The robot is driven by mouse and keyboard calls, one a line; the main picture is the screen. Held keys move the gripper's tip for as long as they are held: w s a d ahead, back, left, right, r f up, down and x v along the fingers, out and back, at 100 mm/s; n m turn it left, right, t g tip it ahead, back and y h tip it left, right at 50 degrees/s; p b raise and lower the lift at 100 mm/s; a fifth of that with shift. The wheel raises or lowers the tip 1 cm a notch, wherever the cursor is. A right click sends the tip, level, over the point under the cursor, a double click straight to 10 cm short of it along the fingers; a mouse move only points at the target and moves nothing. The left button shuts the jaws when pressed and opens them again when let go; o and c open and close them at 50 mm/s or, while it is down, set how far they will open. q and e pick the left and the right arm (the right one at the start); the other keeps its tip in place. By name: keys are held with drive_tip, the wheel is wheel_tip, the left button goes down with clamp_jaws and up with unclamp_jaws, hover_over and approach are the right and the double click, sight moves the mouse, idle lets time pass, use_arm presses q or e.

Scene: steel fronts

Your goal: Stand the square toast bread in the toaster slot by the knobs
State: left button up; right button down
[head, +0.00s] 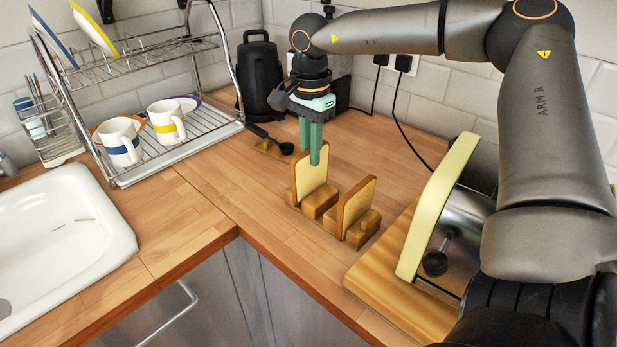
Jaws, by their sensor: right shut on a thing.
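Two slices of toast bread stand upright in wooden holders on the worktop. My right gripper (314,150) points down with its green fingers at the top of the left slice (309,181) and is shut on it. That slice still stands at its wooden holder (318,203). The other slice (356,203) stands to its right, apart from the gripper. I cannot tell for certain which slice is the square one. The toaster (437,205) has a cream side and steel body, with a black knob (435,263) in front. Its slots are hidden from this angle. My left gripper is not in view.
The toaster stands on a wooden board (388,285). A dish rack (175,148) with mugs and plates is at the left, beside a white sink (62,235). A black kettle (259,75) stands at the back.

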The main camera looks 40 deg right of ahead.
drive_tip(key=shift+r+p, duration=0.45)
drive_tip(key=shift+r, duration=0.45)
drive_tip(key=shift+r+p, duration=0.5)
drive_tip(key=shift+r, duration=0.2)
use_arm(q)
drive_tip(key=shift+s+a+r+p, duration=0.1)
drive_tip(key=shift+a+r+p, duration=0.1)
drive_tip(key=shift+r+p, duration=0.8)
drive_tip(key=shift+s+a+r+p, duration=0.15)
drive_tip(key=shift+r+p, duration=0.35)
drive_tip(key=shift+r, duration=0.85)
use_arm(e)
drive_tip(key=shift+r, duration=2.05)
